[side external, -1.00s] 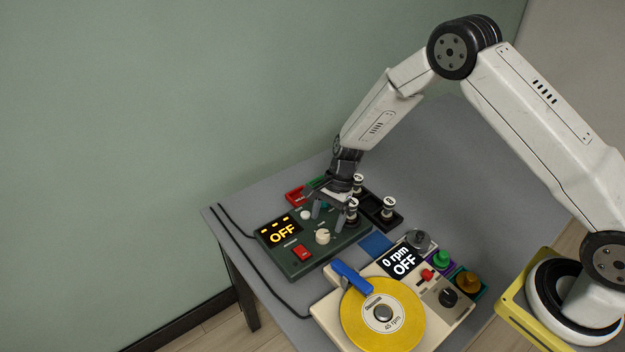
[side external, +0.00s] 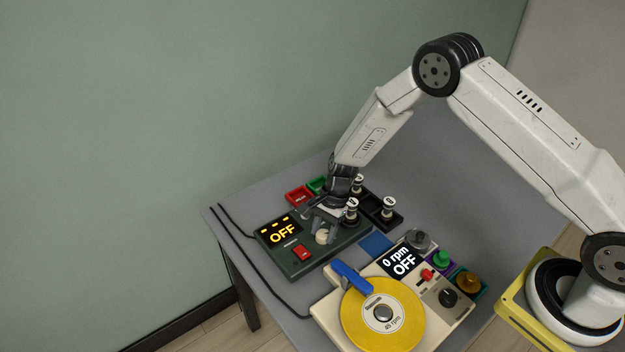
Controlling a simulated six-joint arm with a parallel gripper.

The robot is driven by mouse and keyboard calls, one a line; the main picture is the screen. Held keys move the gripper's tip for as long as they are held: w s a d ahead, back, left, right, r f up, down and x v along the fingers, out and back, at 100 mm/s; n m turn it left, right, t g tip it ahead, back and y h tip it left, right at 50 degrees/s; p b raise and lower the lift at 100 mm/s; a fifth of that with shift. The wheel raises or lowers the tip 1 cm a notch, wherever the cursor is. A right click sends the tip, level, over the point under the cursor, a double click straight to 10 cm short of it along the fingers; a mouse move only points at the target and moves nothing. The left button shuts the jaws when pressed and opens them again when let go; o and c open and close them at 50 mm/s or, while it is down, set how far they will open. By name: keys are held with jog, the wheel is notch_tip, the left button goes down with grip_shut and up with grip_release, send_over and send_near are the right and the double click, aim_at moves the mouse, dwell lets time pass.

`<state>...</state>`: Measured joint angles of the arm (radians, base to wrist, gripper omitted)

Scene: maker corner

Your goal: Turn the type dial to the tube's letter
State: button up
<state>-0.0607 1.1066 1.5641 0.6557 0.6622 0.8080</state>
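The dark green tube tester (side external: 300,268) sits on the grey table, its display (side external: 279,233) reading OFF in yellow. Its cream dial (side external: 322,237) is on the near part of the panel. Tubes with white caps (side external: 352,204) stand just right of my gripper, one on or beside the tester. Their letters are too small to read. A red switch (side external: 302,253) is left of the dial.
A black tray (side external: 392,219) holding tubes stands behind right. A red bin (side external: 298,198) and a green bin (side external: 317,185) are behind the tester. A cream turntable (side external: 330,314) with a yellow disc (side external: 372,325) is in front. Colored knobs (side external: 443,258) sit to its right.

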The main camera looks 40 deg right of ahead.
grip_shut()
jog(key=n+g, duration=0.1)
jog(key=n, duration=0.2)
jog(key=n+g+h, duration=0.1)
jog(key=n, duration=0.2)
jog(key=shift+w+a, duration=0.1)
jog(key=n+h, duration=0.1)
jog(key=n, duration=0.2)
jog(key=n+g+h, duration=0.1)
jog(key=n, duration=0.2)
jog(key=shift+a, duration=0.1)
jog(key=n+h, duration=0.1)
jog(key=n, duration=0.2)
jog(key=n+h, duration=0.1)
jog(key=n, duration=0.2)
jog(key=shift+h, duration=0.3)
jog(key=n+h, duration=0.1)
jog(key=n, duration=0.2)
jog(key=n+t+h, duration=0.1)
jog(key=n, duration=0.2)
jog(key=shift+a, duration=0.15)
jog(key=o, duration=1.1)
grip_release()
